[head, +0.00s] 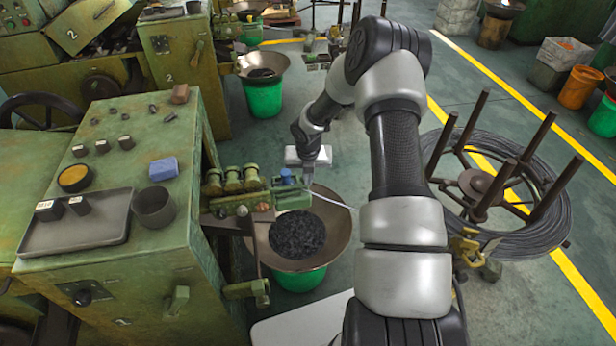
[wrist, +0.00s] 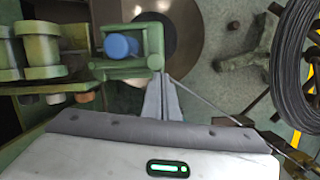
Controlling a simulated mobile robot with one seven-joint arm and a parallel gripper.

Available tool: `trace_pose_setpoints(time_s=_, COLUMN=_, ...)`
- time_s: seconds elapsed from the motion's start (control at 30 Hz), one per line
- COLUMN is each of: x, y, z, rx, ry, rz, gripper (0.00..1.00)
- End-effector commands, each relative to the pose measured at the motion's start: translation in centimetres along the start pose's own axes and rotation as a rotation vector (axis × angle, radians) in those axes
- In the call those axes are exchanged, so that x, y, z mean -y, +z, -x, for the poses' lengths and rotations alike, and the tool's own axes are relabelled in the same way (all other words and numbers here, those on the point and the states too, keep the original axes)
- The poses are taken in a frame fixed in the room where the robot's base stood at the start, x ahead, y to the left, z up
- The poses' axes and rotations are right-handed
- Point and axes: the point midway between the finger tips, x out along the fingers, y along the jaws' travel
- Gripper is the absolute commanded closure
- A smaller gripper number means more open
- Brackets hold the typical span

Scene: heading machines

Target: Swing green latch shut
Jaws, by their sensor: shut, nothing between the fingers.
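A green bracket-like frame around a blue round knob (wrist: 118,46) shows at the upper left in the wrist view; it appears to be the green latch (wrist: 155,40). In the head view the green latch (head: 292,198) is at the right end of the roller unit on the green machine, with the blue knob (head: 287,176) on it. My gripper (wrist: 161,82) is shut and empty, its fingertips just right of the frame's lower right corner. I cannot tell if they touch it. In the head view my gripper (head: 308,181) is just right of the knob.
Green rollers (head: 233,180) stand left of the latch. A thin wire runs right to a wire coil (head: 500,240) on a spoked reel. A wide pan (head: 335,235) of dark pieces lies below. A grey tray (head: 75,235) and small parts lie on the machine top.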

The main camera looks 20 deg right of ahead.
Motion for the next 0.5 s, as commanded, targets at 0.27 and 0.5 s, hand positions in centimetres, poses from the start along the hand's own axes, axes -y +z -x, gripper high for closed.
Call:
trace_pose_setpoints(time_s=0.27, x=0.1, y=0.9, z=3.4, rx=0.021, ry=0.003, rz=-0.003, gripper=1.0)
trace_pose_setpoints(time_s=0.5, x=0.1, y=0.5, z=9.3, rx=0.014, ry=0.0, rz=-0.002, gripper=1.0)
